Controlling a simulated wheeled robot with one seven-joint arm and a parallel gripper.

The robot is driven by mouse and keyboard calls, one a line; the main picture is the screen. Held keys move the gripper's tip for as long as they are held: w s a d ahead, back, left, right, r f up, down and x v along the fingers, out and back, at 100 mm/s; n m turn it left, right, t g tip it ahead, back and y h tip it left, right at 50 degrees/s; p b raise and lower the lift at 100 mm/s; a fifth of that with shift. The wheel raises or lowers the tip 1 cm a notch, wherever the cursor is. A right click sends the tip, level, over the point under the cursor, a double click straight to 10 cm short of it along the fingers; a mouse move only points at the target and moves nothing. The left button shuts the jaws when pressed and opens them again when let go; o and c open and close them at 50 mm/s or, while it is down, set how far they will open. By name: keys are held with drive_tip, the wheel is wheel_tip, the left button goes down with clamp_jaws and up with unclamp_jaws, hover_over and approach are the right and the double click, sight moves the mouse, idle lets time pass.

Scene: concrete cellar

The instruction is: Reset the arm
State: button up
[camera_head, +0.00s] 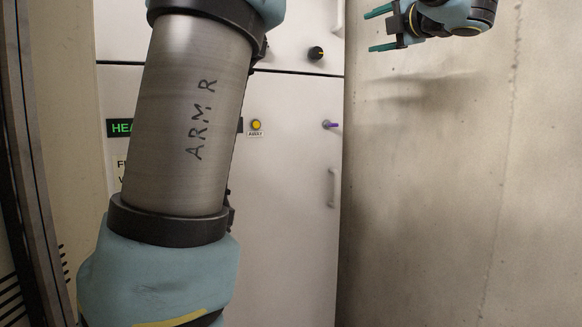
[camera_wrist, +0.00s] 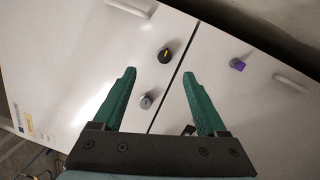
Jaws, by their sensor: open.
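My gripper (camera_head: 378,29) is at the upper right of the head view, in front of the bare concrete wall. Its two green fingers point left and stand apart, with nothing between them. In the wrist view my gripper (camera_wrist: 158,88) also shows open and empty, its green fingers reaching toward a white cabinet (camera_wrist: 75,65). My arm link marked "ARM R" covers part of the cabinet (camera_head: 285,200) in the head view.
The cabinet has a black knob (camera_head: 316,53), a yellow button (camera_head: 256,125), a purple-handled switch (camera_head: 329,125) and a door handle (camera_head: 332,187). A green-lettered display (camera_head: 120,128) is partly hidden by my arm. The concrete wall (camera_head: 450,190) below my gripper is clear.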

drive_tip(key=w+f+m+t+h+p, duration=0.1)
drive_tip(key=w+f+m+h+p, duration=0.2)
drive_tip(key=w+f+m+h, duration=0.8)
drive_tip(key=s+a+f+m+g+p, duration=0.1)
drive_tip(key=s+a+f+m+g, duration=0.15)
drive_tip(key=f+m, duration=0.35)
drive_tip(key=s+a+f+m+g+p, duration=0.15)
drive_tip(key=a+f+m+g, duration=0.25)
drive_tip(key=f, duration=0.4)
drive_tip(key=s+a+f+m+g+y+p, duration=0.1)
drive_tip(key=s+a+f+m+g+y, duration=0.1)
drive_tip(key=s+a+f+g, duration=0.3)
drive_tip(key=s+a+f+m+g+y+p, duration=0.2)
drive_tip(key=s+a+f+g, duration=0.4)
drive_tip(key=s+a+f, duration=0.8)
drive_tip(key=s+m, duration=0.1)
drive_tip(key=s, duration=0.3)
drive_tip(key=shift+f, duration=0.3)
drive_tip(key=shift+w, duration=0.1)
drive_tip(key=shift+c, duration=0.3)
